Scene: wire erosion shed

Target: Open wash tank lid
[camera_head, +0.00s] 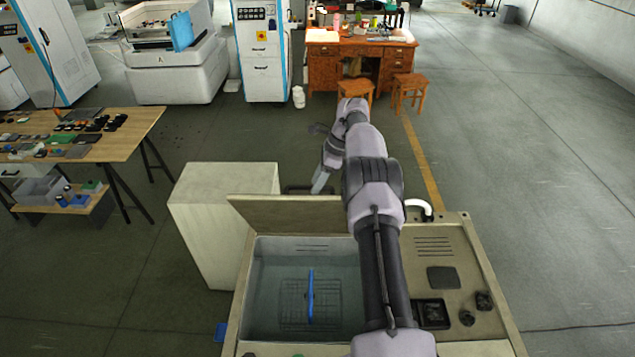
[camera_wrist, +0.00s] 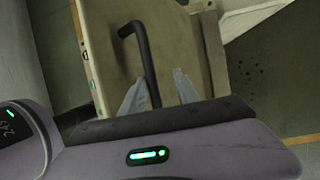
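The wash tank (camera_head: 240,310) has its lid (camera_head: 290,214) raised at the far edge, and the opening is uncovered. The lid stands steeply up, its exact angle hard to tell. In the wrist view the lid (camera_wrist: 185,45) shows its face with a black bar handle (camera_wrist: 140,45). My gripper (camera_wrist: 159,75) has its two grey fingers spread apart, with the lower part of the handle between them, nearer the left finger. Whether a finger touches the handle is unclear. In the head view my gripper (camera_head: 320,184) is beyond the lid, partly hidden by my arm.
A wire basket with a blue handle (camera_head: 311,297) sits inside the tank. A pale box (camera_head: 222,215) stands behind left. A workbench (camera_head: 135,125) is at left, and a wooden desk (camera_head: 322,65) with stools (camera_head: 408,84) is at the back. The floor at right is clear.

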